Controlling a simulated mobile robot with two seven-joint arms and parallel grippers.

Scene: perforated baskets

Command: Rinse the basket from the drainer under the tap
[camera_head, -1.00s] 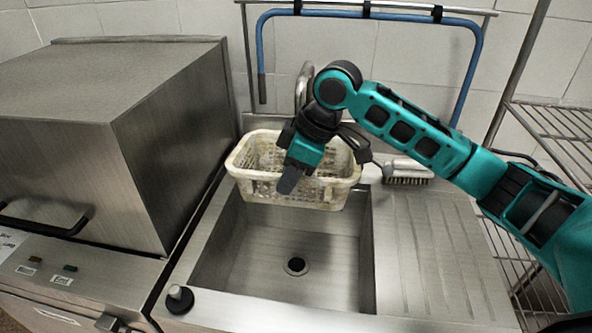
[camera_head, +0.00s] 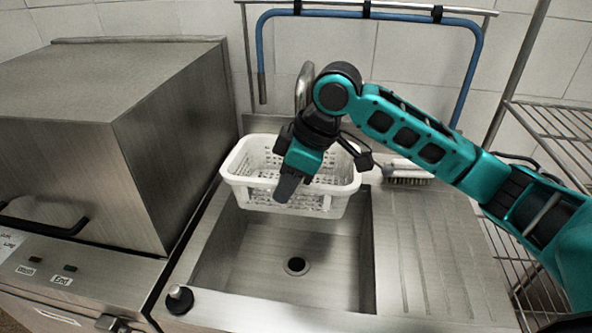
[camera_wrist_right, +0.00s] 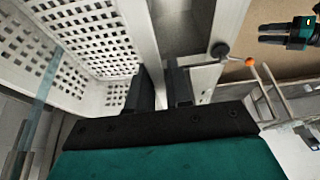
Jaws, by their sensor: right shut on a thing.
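The basket (camera_head: 256,199) is white and perforated, held roughly level over the back of the sink (camera_head: 240,245). My right gripper (camera_head: 288,188) is shut on its near rim. The right wrist view shows the fingers (camera_wrist_right: 160,88) on the basket wall (camera_wrist_right: 80,35). The tap (camera_head: 304,85) stands behind the basket, partly hidden by my right arm. In the wrist view a pale bluish, see-through streak (camera_wrist_right: 42,100), apparently water, runs down by the basket. The drainer (camera_head: 440,250) is ribbed and bare at its front. My left gripper (camera_wrist_right: 285,34) looks open and empty in the wrist view.
A steel machine (camera_head: 80,120) stands close on the left of the sink. A brush (camera_head: 408,172) lies behind the drainer. A wire rack (camera_head: 555,130) stands at the right. A black-based knob (camera_head: 180,298) sits on the sink's front left corner. The sink floor is clear.

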